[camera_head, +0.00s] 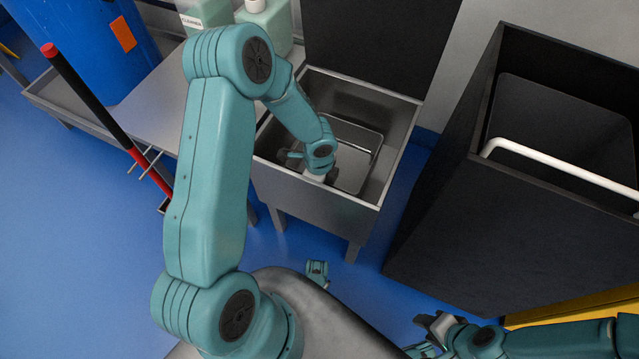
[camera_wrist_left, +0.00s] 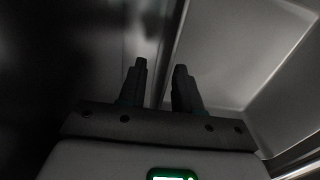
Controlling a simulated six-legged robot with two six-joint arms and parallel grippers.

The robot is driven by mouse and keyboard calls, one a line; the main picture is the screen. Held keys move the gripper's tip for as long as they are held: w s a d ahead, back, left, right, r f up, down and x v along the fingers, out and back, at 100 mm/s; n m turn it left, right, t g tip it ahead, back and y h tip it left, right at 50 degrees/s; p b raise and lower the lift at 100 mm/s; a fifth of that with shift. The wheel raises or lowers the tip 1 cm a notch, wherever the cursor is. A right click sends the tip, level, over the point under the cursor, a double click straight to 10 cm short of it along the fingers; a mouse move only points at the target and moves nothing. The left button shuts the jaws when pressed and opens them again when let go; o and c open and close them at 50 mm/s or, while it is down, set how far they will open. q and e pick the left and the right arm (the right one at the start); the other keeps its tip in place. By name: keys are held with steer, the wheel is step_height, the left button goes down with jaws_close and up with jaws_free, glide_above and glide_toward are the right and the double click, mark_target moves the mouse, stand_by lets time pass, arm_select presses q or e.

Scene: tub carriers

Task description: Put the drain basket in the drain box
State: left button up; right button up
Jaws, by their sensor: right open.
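A grey metal box (camera_head: 388,190) with short legs and a raised dark lid (camera_head: 375,40) stands at the upper middle of the head view; it looks like the drain box. A grey, rounded rectangular shape (camera_head: 352,172) with a thin bar lies low inside it. I cannot tell if this is the drain basket or the box floor. My left gripper (camera_head: 288,156) is down inside the box, near its left wall, partly hidden. In the left wrist view its two fingers (camera_wrist_left: 160,72) stand apart, with grey metal walls behind. My right gripper (camera_head: 430,321) is open and empty, low, outside the box.
A large black bin (camera_head: 490,215) with a white rail (camera_head: 560,164) stands to the right. A bench with bottles (camera_head: 270,22), a blue drum (camera_head: 90,45) and a red-and-black pole (camera_head: 100,110) are at the left. Blue floor lies free between box and bin.

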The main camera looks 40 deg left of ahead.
arm_select(q)
step_height(320, 180, up, 12)
steer(key=p, duration=0.6)
steer(key=shift+s+r, duration=0.1)
steer(key=shift+r, duration=0.1)
